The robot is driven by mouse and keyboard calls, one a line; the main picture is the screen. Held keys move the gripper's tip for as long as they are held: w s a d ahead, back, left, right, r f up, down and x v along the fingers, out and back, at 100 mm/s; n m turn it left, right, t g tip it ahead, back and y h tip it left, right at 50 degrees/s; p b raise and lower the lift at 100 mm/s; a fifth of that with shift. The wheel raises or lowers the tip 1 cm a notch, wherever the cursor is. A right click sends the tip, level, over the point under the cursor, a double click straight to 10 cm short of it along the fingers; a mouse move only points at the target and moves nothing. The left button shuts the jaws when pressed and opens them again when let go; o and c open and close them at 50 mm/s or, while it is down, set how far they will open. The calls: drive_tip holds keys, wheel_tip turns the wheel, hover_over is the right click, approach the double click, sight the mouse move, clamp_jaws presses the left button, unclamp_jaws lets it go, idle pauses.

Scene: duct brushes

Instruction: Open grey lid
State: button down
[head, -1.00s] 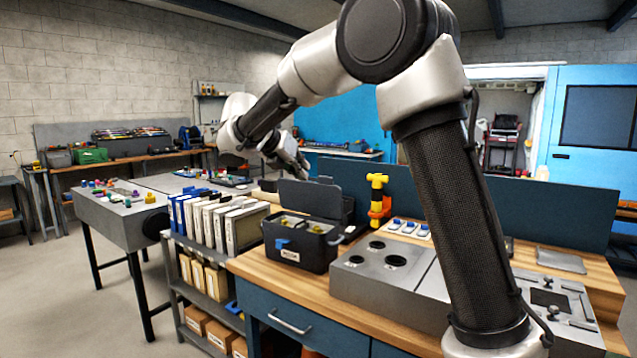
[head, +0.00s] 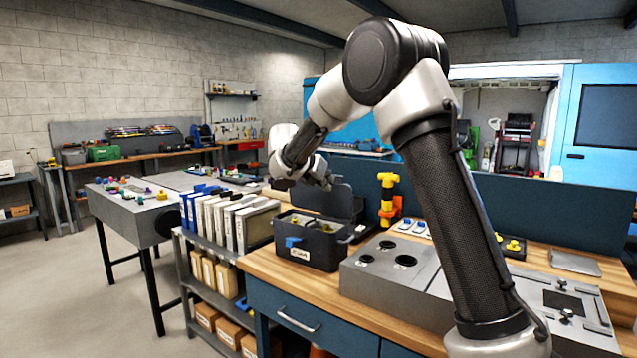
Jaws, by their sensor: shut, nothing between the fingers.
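A dark grey box (head: 318,252) with a blue front latch and a white label stands on the wooden bench top. Its grey lid (head: 335,203) stands raised, roughly upright, at the back of the box.
Several upright binders (head: 232,222) stand on a shelf left of the box. A grey panel with round holes (head: 395,262) lies to its right. A yellow and orange fixture (head: 388,197) stands behind on the bench. A blue partition (head: 540,225) runs along the back.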

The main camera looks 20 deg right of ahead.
drive_tip(key=shift+w+d+r, duration=0.15)
drive_tip(key=shift+w+d, duration=0.35)
drive_tip(key=shift+d, duration=0.05)
drive_tip(key=w+d, duration=0.2)
drive_tip(key=w+d+r, duration=0.1)
drive_tip(key=d, duration=0.1)
drive_tip(key=shift+w+d+r, duration=0.2)
drive_tip(key=shift+w, duration=0.2)
